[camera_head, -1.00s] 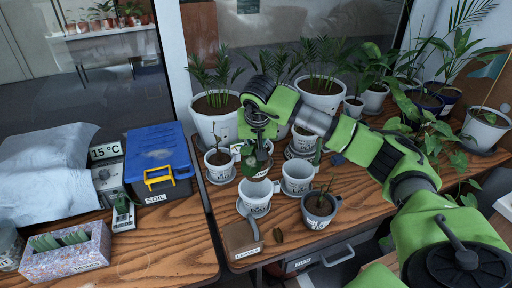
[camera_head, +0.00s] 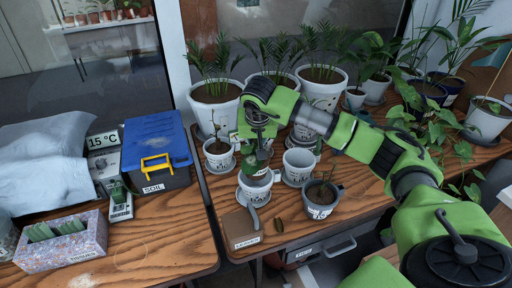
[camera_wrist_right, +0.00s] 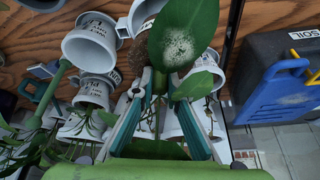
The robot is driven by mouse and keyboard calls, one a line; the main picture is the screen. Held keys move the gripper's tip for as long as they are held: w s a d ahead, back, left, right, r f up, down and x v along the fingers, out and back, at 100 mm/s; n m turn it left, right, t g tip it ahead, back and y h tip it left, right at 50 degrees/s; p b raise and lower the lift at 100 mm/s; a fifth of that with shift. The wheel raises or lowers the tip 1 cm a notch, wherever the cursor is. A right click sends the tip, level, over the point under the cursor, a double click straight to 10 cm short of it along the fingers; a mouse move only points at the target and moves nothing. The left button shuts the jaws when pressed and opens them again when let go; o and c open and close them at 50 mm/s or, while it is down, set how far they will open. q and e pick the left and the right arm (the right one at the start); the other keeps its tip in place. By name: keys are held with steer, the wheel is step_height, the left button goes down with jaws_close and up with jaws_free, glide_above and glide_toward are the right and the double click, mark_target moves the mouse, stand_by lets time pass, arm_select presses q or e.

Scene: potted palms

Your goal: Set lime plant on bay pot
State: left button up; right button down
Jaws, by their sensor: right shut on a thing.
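My right gripper (camera_head: 261,143) is shut on the lime plant (camera_head: 250,162), a green leafy seedling with a brown root ball. In the right wrist view the teal fingers (camera_wrist_right: 163,112) grip its stem, and a large leaf with white specks (camera_wrist_right: 182,30) shows beside the root ball (camera_wrist_right: 138,52). In the head view the plant hangs at the mouth of a white pot (camera_head: 256,191) at the front. I cannot read this pot's label well enough to confirm it is the bay pot, nor tell whether the roots touch its inside. My left gripper is not in view.
An empty white pot (camera_head: 298,168) stands close to the right, and a grey pot with a sprig (camera_head: 320,209) is in front of it. A small planted pot (camera_head: 218,160) is at the left. Large palms (camera_head: 214,105) line the back.

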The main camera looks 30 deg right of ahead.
steer(key=shift+f, duration=0.1)
stand_by(0.6)
steer(key=shift+f+b, duration=0.35)
steer(key=shift+b, duration=0.05)
steer(key=shift+f+b, duration=3.3)
steer(key=shift+f, duration=1.45)
steer(key=c, duration=2)
jaws_free()
steer(key=shift+r, duration=0.1)
steer(key=shift+o, duration=0.2)
steer(key=o, duration=0.5)
